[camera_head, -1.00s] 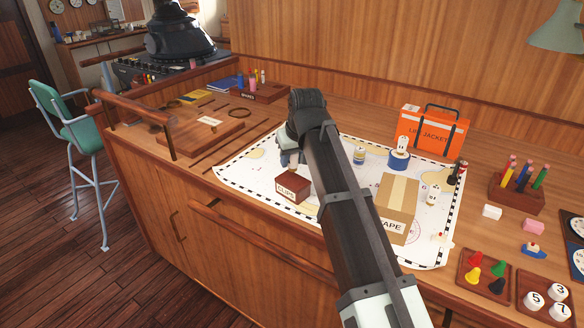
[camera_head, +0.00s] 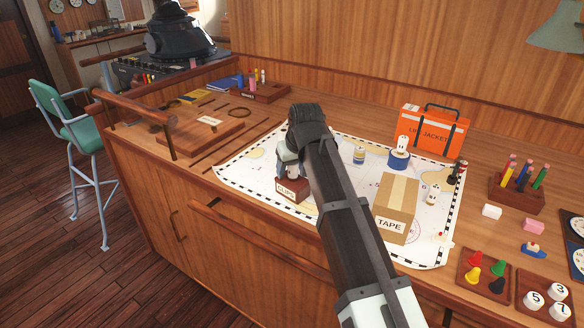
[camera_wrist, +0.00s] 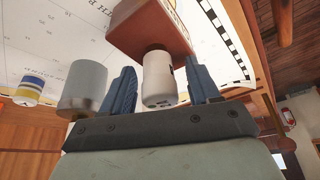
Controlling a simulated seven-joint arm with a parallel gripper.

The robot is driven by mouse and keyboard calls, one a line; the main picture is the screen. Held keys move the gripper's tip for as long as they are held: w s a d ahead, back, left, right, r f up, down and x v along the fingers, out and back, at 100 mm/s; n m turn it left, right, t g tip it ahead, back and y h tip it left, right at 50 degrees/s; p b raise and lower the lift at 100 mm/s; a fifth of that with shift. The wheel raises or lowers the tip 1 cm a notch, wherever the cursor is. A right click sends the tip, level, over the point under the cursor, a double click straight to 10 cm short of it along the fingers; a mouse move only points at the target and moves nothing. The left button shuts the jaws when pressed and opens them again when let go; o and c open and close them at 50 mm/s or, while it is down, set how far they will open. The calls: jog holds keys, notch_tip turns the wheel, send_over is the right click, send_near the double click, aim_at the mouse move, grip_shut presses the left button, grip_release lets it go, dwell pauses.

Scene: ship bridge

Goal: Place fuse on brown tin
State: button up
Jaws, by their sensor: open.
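In the wrist view a white cylinder with a dark mark, apparently the fuse (camera_wrist: 158,92), sits between the two blue fingers of my gripper (camera_wrist: 163,84). The fingers are open, with small gaps on both sides of it. Its far end meets the red-brown box (camera_wrist: 143,36), which fits the brown tin. In the head view this box, labelled CLIPS (camera_head: 286,190), stands on the chart near its front edge, with my gripper (camera_head: 291,170) right above it. The fuse is mostly hidden there by my gripper.
A grey cylinder (camera_wrist: 84,90) stands close beside my left finger in the wrist view. Chart (camera_head: 245,172) left of the box is clear.

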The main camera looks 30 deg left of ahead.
jog(key=shift+r, duration=0.1)
jog(key=v, duration=1.2)
